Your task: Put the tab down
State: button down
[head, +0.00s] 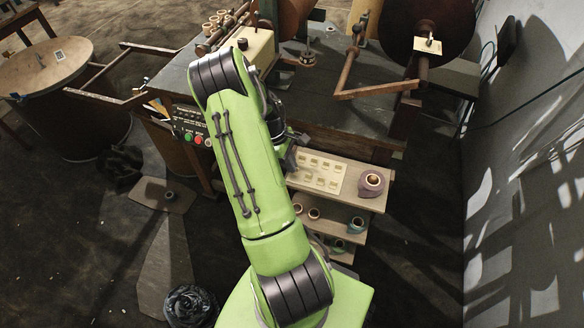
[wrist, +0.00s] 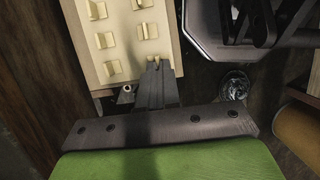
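A cream tray (wrist: 127,49) with several small upright cream tabs (wrist: 112,68) in two columns shows in the wrist view. In the head view the tray (head: 318,192) sits on top of a small shelf unit. My gripper (wrist: 155,66) is at the near end of the right column. Its dark fingers are close together, with a small pale tab (wrist: 153,60) between the tips. The fingers partly hide this tab, and I cannot tell whether it touches the tray. In the head view my gripper (head: 291,152) is mostly hidden behind my arm, at the tray's left edge.
A brown roll (head: 371,184) stands right of the tray. Lower shelves hold several small rolls (head: 356,224). The dark workbench (head: 330,110) with its winding machine stands behind. A control panel (head: 187,134) is at left, and a wall (head: 525,170) at right.

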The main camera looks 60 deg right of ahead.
jog(key=shift+w+d, duration=0.1)
jog(key=shift+d, duration=0.35)
notch_tip(320, 180, down, 4)
jog(key=shift+d+r+b, duration=0.1)
jog(key=shift+d+b, duration=0.05)
jog(key=shift+b, duration=0.6)
jog(key=shift+r, duration=0.15)
jog(key=c, duration=1.4)
grip_release()
jog(key=shift+o, duration=0.2)
jog(key=shift+w+r+p, duration=0.1)
jog(key=shift+r+p, duration=0.15)
jog(key=shift+p, duration=0.05)
jog(key=w+a+p, duration=0.1)
jog(key=w+a, duration=0.1)
jog(key=w, duration=1)
jog(key=shift+r, duration=0.35)
